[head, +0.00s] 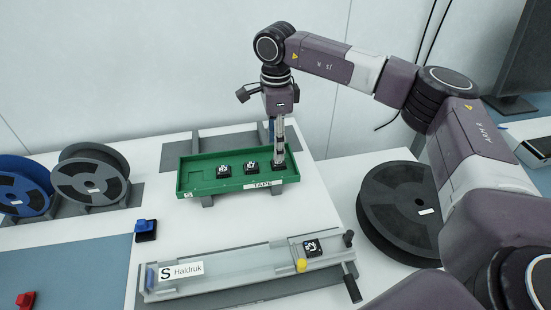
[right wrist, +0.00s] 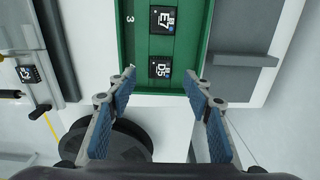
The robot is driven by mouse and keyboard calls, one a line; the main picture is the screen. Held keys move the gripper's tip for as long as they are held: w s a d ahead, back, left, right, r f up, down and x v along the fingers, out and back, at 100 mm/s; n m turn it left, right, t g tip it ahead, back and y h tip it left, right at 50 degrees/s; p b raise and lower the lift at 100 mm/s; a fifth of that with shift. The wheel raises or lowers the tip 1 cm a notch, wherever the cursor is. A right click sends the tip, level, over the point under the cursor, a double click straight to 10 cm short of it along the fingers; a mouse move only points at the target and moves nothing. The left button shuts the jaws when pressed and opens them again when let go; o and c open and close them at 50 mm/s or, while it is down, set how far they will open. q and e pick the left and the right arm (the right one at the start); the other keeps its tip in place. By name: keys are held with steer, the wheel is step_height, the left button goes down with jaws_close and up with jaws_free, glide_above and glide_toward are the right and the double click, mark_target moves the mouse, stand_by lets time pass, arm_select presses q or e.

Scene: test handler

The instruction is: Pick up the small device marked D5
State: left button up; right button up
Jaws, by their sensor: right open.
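The small black device marked D5 (right wrist: 160,67) lies in the end pocket of the green tray (right wrist: 126,30), label readable in the right wrist view. In the head view it is the rightmost device (head: 279,164), partly hidden by my gripper. My right gripper (head: 279,153) points down over that end of the tray. In the right wrist view the gripper (right wrist: 160,74) is open, one finger on each side of D5, with nothing held. The exact height of the fingertips over D5 is hard to tell. My left gripper is not in view.
A device marked E7 (right wrist: 163,20) sits beside D5, with another device (head: 223,171) further left. A grey fixture labelled Haldruk (head: 235,265) holds one device (head: 312,247). A small blue-topped block (head: 146,229) and black reel (head: 400,210) stand nearby.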

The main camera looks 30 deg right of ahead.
mark_target(277, 163)
step_height(277, 163, down, 5)
steer(key=shift+d+r+p, duration=0.1)
steer(key=shift+p, duration=0.95)
steer(key=shift+f, duration=0.55)
steer(key=c, duration=1)
steer(key=shift+c, duration=0.2)
